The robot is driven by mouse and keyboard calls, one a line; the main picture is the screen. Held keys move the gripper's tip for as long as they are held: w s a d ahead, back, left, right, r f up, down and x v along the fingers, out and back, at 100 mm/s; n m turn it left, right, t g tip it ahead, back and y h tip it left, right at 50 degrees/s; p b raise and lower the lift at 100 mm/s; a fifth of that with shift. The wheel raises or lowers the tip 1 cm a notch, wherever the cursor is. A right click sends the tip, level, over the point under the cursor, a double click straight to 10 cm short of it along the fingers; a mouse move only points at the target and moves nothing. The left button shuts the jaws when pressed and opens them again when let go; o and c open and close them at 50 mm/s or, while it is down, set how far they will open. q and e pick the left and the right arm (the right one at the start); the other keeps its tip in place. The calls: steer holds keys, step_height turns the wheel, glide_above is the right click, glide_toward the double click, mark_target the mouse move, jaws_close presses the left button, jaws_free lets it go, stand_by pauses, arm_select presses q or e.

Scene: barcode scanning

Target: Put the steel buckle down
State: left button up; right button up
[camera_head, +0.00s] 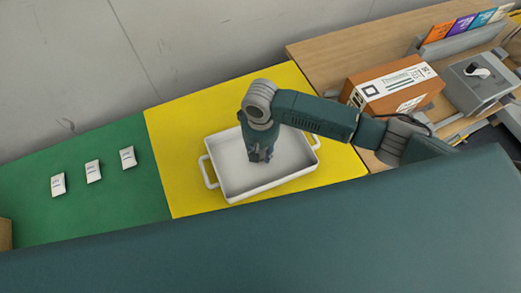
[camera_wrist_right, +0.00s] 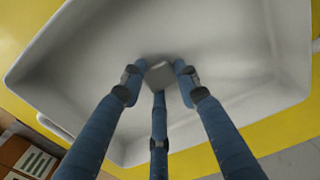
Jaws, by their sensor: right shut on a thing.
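My right gripper (camera_head: 260,154) points down inside a white tray (camera_head: 222,187) with two handles. In the right wrist view its blue fingers (camera_wrist_right: 158,82) are closed around a small grey steel buckle (camera_wrist_right: 160,74). The buckle is over the tray floor; I cannot tell whether it touches the floor. In the head view the fingers hide the buckle. My left gripper is not in view.
The tray stands on a yellow mat (camera_head: 180,130). Three white cards (camera_head: 93,171) lie on the green mat (camera_head: 130,205) at left. A brown box (camera_head: 395,85) and a grey device (camera_head: 478,85) stand at right. Tray walls surround the gripper.

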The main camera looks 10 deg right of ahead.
steer(key=o, duration=1.3)
steer(key=shift+f, duration=0.15)
steer(key=shift+c, duration=0.2)
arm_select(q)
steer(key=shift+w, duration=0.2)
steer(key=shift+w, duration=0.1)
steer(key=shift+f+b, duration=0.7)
arm_select(e)
step_height(320, 180, up, 12)
steer(key=shift+r, duration=0.2)
